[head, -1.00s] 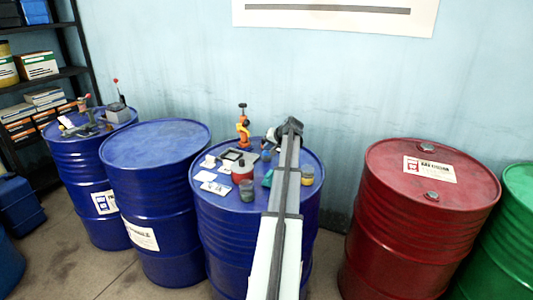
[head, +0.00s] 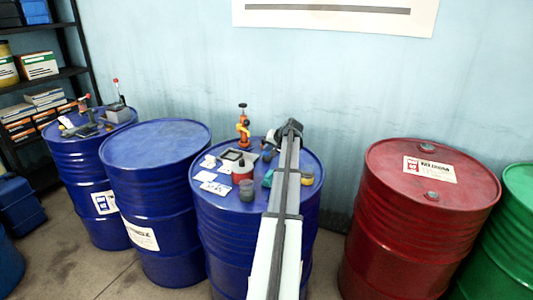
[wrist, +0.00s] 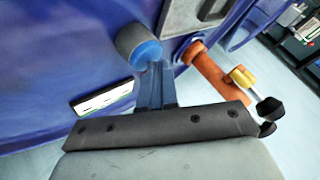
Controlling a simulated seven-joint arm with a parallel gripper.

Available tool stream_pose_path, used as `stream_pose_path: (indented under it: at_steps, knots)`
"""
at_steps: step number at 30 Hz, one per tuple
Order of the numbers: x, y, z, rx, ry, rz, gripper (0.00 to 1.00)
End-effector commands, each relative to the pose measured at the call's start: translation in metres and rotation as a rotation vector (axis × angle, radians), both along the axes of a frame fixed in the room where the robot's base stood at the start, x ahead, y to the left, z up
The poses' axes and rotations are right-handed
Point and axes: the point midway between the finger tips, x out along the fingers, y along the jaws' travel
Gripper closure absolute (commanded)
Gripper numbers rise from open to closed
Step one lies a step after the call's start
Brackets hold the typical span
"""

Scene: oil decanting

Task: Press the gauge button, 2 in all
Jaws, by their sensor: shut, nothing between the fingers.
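My gripper (wrist: 155,70) is shut and empty in the wrist view. Its fingertips are right beside a short grey cylinder with a blue end face (wrist: 138,45), which may be the gauge button; I cannot tell whether they touch. In the head view my gripper end (head: 275,136) is over the back of the third blue drum (head: 232,230), and the fingertips are hidden by my arm. A small grey part (head: 267,156) shows just below it. No gauge dial can be made out.
An orange hand pump (head: 243,125) stands at the drum's back, close to my gripper, also in the wrist view (wrist: 210,72). The second drum's top (head: 155,143) is bare.

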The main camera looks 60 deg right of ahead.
Motion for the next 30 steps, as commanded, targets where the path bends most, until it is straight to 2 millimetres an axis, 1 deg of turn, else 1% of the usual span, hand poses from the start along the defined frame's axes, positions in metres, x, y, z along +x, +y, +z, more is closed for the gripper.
stream_pose_path:
  at_steps: [14,25,30]
  knots:
    - [0.0,0.0,-0.001,0.001,0.0,0.001,1.0]
    - [0.0,0.0,0.013,0.0,0.001,0.001,1.0]
    - [0.0,0.0,0.016,0.001,0.0,0.001,1.0]
